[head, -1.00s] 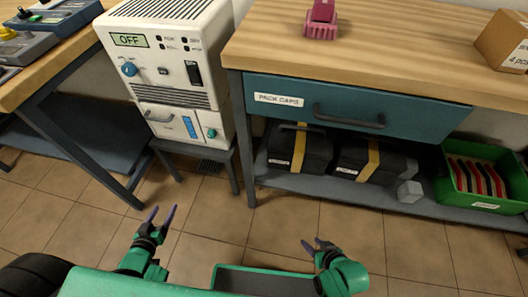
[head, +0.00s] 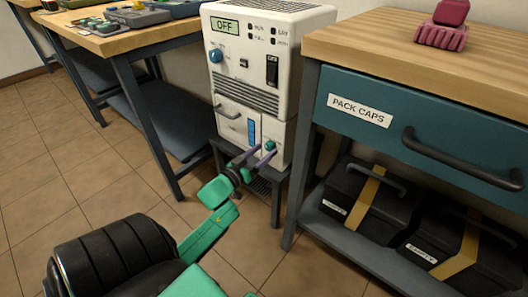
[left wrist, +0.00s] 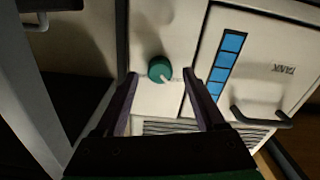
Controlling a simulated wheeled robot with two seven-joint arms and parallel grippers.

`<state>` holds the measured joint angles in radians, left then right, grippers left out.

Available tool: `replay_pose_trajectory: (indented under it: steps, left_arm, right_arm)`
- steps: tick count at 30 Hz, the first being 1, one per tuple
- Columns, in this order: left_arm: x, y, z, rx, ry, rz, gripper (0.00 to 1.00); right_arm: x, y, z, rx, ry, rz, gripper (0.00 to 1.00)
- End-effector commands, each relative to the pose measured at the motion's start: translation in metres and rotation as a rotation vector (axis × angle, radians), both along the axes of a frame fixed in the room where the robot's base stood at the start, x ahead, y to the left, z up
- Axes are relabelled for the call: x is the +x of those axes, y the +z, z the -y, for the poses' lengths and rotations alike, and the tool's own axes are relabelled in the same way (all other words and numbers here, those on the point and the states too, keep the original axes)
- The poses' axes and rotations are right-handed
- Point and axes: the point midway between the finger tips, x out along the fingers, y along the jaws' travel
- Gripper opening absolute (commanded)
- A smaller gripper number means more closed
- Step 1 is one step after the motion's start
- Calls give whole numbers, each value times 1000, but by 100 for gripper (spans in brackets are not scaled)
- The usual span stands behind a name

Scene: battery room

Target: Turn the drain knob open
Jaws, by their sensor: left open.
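The white machine (head: 265,25) stands on a dark stand and its display reads OFF. The drain knob (head: 269,145), small and teal-green, is low on its front, right of the blue level strip. It also shows in the left wrist view (left wrist: 159,69), with a pale pointer toward the lower right. My left gripper (head: 257,157) is open in front of the knob. In the left wrist view its fingers (left wrist: 160,77) lie one on each side of the knob with gaps; contact is not visible. My right gripper is not in view.
The tank front (left wrist: 265,50) with a dark handle is beside the knob. A workbench with a teal drawer (head: 410,130) labelled PACK CAPS stands close at right, above dark cases (head: 365,195). Another bench (head: 140,45) is at left. The tiled floor in front is clear.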

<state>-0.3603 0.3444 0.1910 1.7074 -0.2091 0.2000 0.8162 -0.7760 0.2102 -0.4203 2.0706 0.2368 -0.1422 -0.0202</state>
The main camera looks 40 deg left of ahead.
Motion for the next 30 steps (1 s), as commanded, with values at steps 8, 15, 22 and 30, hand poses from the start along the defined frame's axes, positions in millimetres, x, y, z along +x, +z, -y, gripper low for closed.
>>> replay_pose_trajectory:
  steps: [8, 15, 22, 30]
  left_arm:
    - [7, 0, 0, 0, 1, -1, 72]
    - [6, 0, 0, 0, 1, -1, 0]
    - [6, 0, 0, 9, 1, -1, 0]
    - [6, 1, 0, 96, 1, -4, 0]
  right_arm:
    - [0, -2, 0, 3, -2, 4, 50]
    - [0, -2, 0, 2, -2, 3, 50]
    - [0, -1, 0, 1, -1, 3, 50]
    - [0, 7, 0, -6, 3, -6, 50]
